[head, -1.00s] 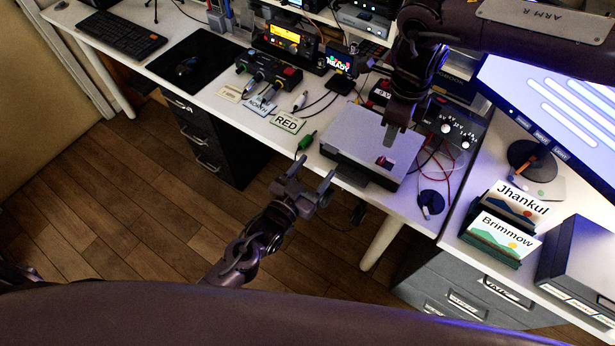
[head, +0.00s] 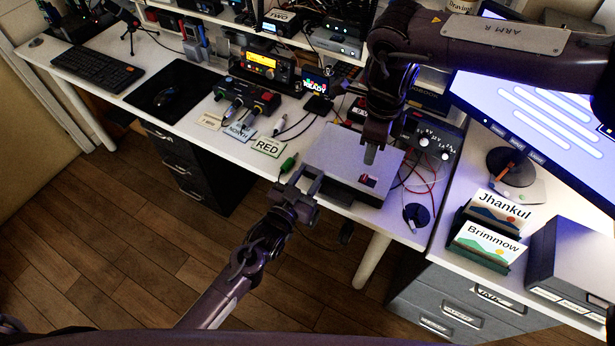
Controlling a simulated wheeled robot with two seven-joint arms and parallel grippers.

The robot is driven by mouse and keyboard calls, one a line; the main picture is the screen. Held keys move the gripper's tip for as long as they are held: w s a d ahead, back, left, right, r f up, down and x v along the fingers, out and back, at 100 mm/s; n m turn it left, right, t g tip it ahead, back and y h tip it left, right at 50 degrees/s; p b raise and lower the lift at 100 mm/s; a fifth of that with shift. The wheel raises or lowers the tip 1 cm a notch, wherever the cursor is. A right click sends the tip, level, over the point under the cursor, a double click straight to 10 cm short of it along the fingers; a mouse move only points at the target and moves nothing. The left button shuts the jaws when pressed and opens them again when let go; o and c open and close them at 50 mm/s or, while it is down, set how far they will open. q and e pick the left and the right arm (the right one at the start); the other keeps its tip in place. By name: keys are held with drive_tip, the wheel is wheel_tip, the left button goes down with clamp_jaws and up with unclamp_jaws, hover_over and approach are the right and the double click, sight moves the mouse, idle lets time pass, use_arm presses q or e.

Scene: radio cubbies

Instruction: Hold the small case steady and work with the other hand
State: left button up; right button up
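The small case (head: 335,152) is a flat, light grey box with a dark base, lying near the front edge of the white desk. A small dark red and white patch shows on its top at the right. My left gripper (head: 302,178) is at the case's front left edge, over the desk edge, with its fingers spread. Whether it touches the case is unclear. My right gripper (head: 369,155) points down over the top of the case, near the patch. Its fingers look close together, but the gap is hard to see.
A RED card (head: 268,146) and a green plug (head: 288,165) lie left of the case. Red wires (head: 418,180) and a meter box (head: 432,135) are to the right. Card holders reading Jhankul (head: 499,205) and Brimmow (head: 487,243) stand on the right desk.

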sight(353, 175)
use_arm(q)
drive_tip(key=c, duration=0.5)
use_arm(e)
drive_tip(key=shift+a+m, duration=0.1)
drive_tip(key=shift+m, duration=0.2)
drive_tip(key=c, duration=0.5)
drive_tip(key=shift+w+a+f+m, duration=0.15)
drive_tip(key=shift+f+m, duration=0.05)
drive_tip(key=shift+m, duration=0.3)
drive_tip(key=shift+c, duration=0.9)
drive_tip(key=shift+w+a+f+m, duration=0.15)
drive_tip(key=shift+a+m, duration=0.15)
drive_tip(key=shift+m, duration=0.5)
clamp_jaws()
drive_tip(key=shift+w+a+f+m, duration=0.1)
drive_tip(key=shift+a+f+m, duration=0.15)
drive_tip(key=shift+f+m, duration=0.75)
drive_tip(key=shift+w+a+f+m, duration=0.15)
drive_tip(key=shift+a+f+m, duration=0.3)
drive_tip(key=shift+f, duration=1.1)
drive_tip(key=shift+w+a+f+m, duration=0.1)
drive_tip(key=shift+f+m, duration=0.75)
drive_tip(key=shift+f, duration=0.4)
drive_tip(key=shift+f, duration=0.8)
drive_tip(key=shift+r, duration=0.15)
